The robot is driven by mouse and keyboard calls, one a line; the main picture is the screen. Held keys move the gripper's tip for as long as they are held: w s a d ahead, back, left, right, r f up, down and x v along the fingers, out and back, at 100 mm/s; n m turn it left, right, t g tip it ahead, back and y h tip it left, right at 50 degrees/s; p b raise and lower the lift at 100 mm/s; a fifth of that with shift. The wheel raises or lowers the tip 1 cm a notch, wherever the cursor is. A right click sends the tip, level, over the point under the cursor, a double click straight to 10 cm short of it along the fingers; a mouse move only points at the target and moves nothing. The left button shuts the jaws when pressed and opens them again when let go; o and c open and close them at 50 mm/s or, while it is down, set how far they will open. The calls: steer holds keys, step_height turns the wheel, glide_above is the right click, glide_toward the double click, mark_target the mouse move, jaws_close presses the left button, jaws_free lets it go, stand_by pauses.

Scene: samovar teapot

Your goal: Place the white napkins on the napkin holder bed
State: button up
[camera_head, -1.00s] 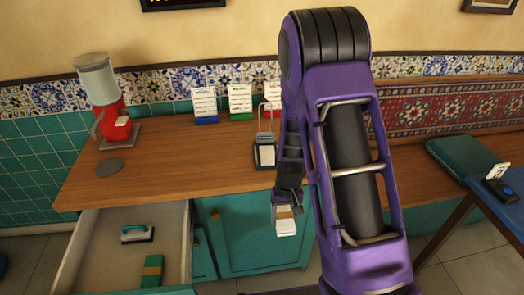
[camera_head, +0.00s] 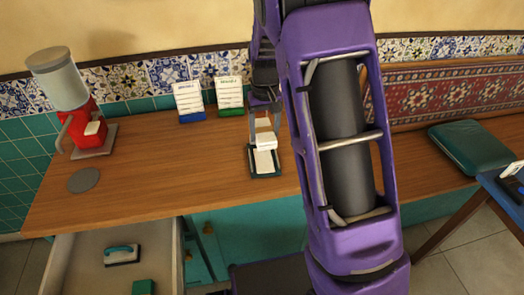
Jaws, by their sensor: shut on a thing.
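The napkin holder (camera_head: 252,174) stands on the wooden counter, left of my arm, with a dark frame and a pale bed (camera_head: 264,161). My gripper (camera_head: 264,128) is above the holder and shut on the white napkins (camera_head: 266,142). The napkins are a small white stack, seen just over the back part of the bed. I cannot tell whether they touch the bed. My arm hides what lies to the right of the holder.
A red dispenser (camera_head: 82,125) and a grey disc (camera_head: 84,180) are on the counter's left. Two menu cards (camera_head: 188,100) (camera_head: 230,95) stand at the back. An open drawer (camera_head: 85,268) holds a brush (camera_head: 122,255). The counter's middle (camera_head: 170,165) is clear.

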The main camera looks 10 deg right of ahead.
mark_target(265, 133)
step_height(265, 133, down, 9)
steer(key=shift+s+b, duration=0.1)
steer(key=shift+b, duration=0.2)
steer(key=shift+f, duration=0.2)
steer(key=o, duration=1.4)
step_height(265, 133, up, 12)
steer(key=shift+r+p, duration=0.25)
steer(key=shift+p, duration=0.25)
